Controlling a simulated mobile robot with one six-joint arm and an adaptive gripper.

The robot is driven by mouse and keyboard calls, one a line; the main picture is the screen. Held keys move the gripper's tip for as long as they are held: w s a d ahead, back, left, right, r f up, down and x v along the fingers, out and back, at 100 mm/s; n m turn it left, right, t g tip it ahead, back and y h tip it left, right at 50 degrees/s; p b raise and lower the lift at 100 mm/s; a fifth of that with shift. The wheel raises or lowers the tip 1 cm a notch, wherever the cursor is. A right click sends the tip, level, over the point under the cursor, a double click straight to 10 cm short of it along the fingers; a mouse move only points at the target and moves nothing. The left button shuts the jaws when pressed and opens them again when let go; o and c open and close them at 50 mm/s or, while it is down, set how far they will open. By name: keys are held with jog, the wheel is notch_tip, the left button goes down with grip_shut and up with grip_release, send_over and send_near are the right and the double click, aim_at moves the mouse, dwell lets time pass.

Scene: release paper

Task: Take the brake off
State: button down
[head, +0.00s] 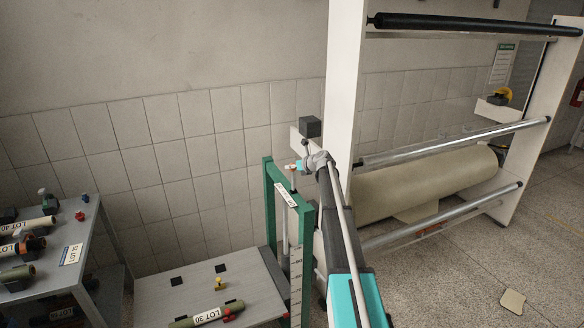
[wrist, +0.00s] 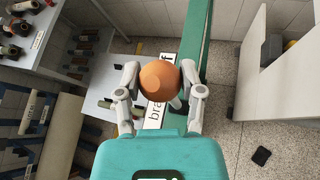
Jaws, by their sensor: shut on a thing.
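In the wrist view an orange ball knob (wrist: 160,78) sits between the two fingers of my gripper (wrist: 160,90), which is shut on it. Behind the knob, a white label (wrist: 154,116) reads "bra", with the rest partly covered by the knob, and lies along a green bar (wrist: 196,45). In the head view my gripper (head: 305,165) is at the top of the green frame (head: 270,210), beside the white machine upright (head: 344,90). The knob is mostly hidden there by the gripper. What the knob is mounted on is hidden.
A large beige paper roll (head: 425,182) lies in the machine at right, among metal rollers (head: 455,142). A grey table (head: 160,295) with a green tube marked "LOT 30" (head: 205,316) stands at left front. A shelf (head: 80,235) holds several tubes. A paper scrap (head: 512,301) lies on the floor.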

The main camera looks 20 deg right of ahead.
jog(key=shift+w+a+f, duration=0.1)
jog(key=shift+w+a, duration=0.05)
jog(key=shift+w, duration=0.65)
jog(key=shift+f, duration=0.1)
jog(key=shift+s, duration=0.1)
dwell(0.5)
jog(key=c, duration=0.6)
grip_release()
jog(key=o, duration=0.4)
jog(key=shift+w+f, duration=0.1)
jog(key=shift+w, duration=0.15)
jog(key=shift+s, duration=0.15)
